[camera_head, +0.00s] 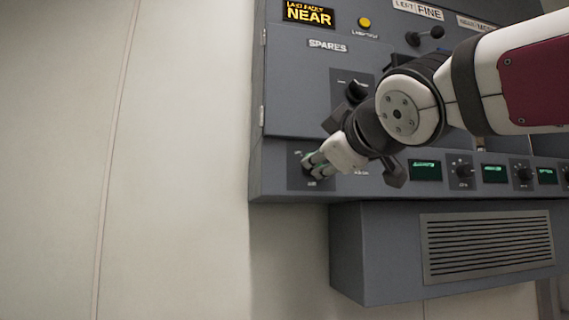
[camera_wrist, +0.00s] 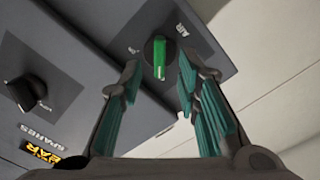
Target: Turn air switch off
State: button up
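The air switch (camera_wrist: 158,56) is a round knob with a bright green bar, on a dark plate marked "AIR" in the wrist view. In the head view, its plate (camera_head: 297,181) is at the lower left corner of the grey panel, and my gripper covers most of the knob. My gripper (camera_head: 309,164) reaches the plate from the right. In the wrist view, my gripper (camera_wrist: 158,84) is open, with one teal-padded finger on each side of the knob's lower end. A gap shows between the fingers, and I cannot tell whether either touches the knob.
A black knob (camera_head: 357,89) sits above on the panel, under the "SPARES" label (camera_head: 328,46). Small green displays (camera_head: 425,170) and knobs run along the lower strip to the right. A vented box (camera_head: 380,255) juts out below. The pale wall (camera_head: 180,150) at left is clear.

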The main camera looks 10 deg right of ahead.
jog(key=s, duration=0.8)
jog(key=shift+s, duration=0.2)
notch_tip(320, 180, down, 17)
jog(key=s+d+m+g+h, duration=0.1)
jog(key=d+m+g, duration=0.1)
jog(key=m+g, duration=0.25)
jog(key=s+a+f+m+g+y, duration=0.15)
jog(key=s+f+g, duration=0.45)
jog(key=s+f, duration=0.6)
jog(key=s+f+m+g+h, duration=0.1)
jog(key=s+f+m+g, duration=0.4)
jog(key=f, duration=1.1)
notch_tip(320, 180, up, 16)
jog(key=s+n+t+p, duration=0.1)
jog(key=s+p, duration=0.1)
jog(key=p, duration=1.1)
jog(key=shift+n+t+p, duration=0.35)
jog(key=shift+n, duration=0.05)
jog(key=shift+f+y, duration=0.1)
jog(key=shift+y, duration=0.15)
